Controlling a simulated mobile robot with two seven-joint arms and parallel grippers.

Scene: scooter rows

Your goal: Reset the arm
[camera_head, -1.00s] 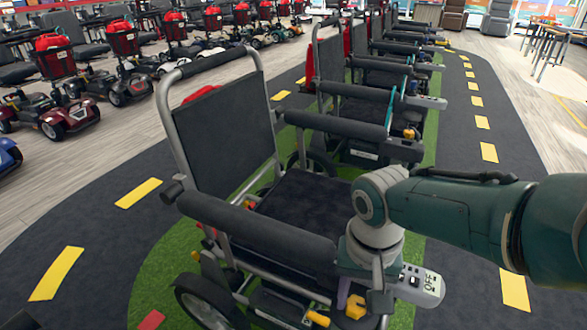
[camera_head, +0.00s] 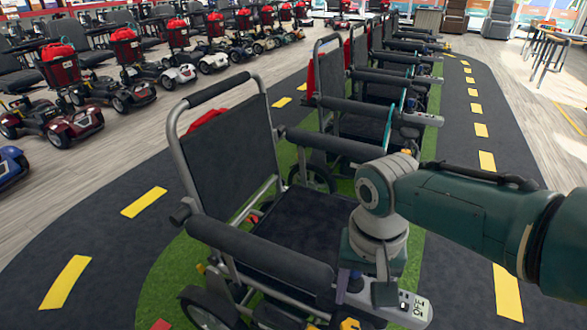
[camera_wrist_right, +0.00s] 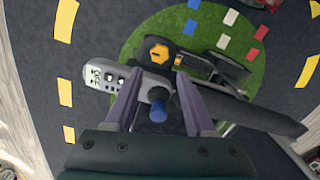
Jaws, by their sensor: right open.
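A black powered wheelchair (camera_head: 290,225) with a grey tube frame stands nearest in the head view. A grey control panel (camera_head: 412,308) marked OFF sits at the front end of its near armrest (camera_head: 260,250). My right gripper (camera_head: 362,290) is just above that armrest end, beside the panel. My left gripper is out of view.
More wheelchairs (camera_head: 360,105) stand in a row behind on a green strip (camera_head: 160,280). Several scooters (camera_head: 60,120) are parked at the left. A dark lane (camera_head: 95,235) with yellow dashes (camera_head: 65,282) runs around the wheelchairs and is clear.

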